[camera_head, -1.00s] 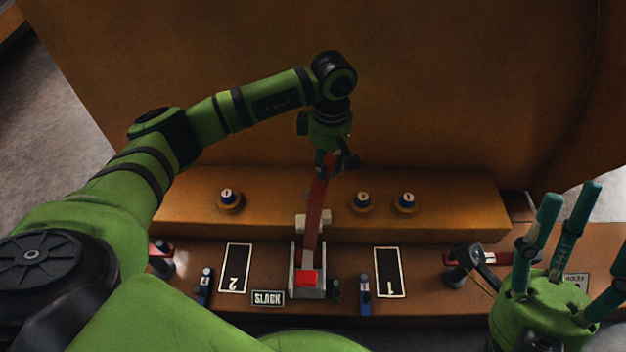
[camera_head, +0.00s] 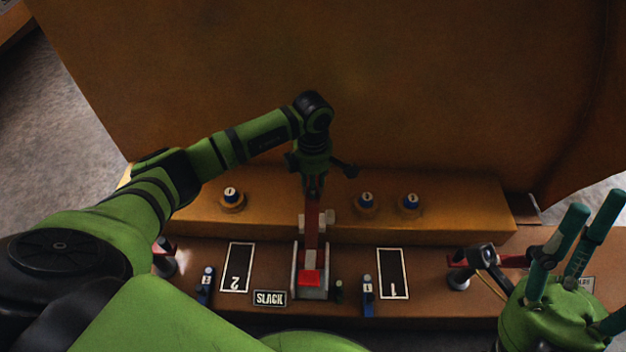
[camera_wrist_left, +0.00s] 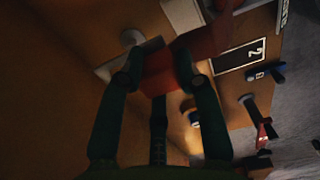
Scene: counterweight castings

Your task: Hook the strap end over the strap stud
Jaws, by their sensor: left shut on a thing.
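The red strap (camera_head: 312,222) rises from a grey buckle (camera_head: 297,290) with a red block, at the middle of the bench. In the left wrist view the red strap end (camera_wrist_left: 160,82) sits between the fingers. A pale round-headed piece (camera_wrist_left: 131,37), possibly the strap stud, stands close beside it; I cannot tell whether they touch. In the head view my arm hides that spot. My right gripper (camera_head: 598,215) is at the right, its fingers spread and empty.
Panels marked 2 (camera_head: 237,267) and 1 (camera_head: 393,273), a SLACK plate (camera_head: 269,298) and small blue levers (camera_head: 367,295) flank the buckle. A large brown casting (camera_head: 450,90) rises behind.

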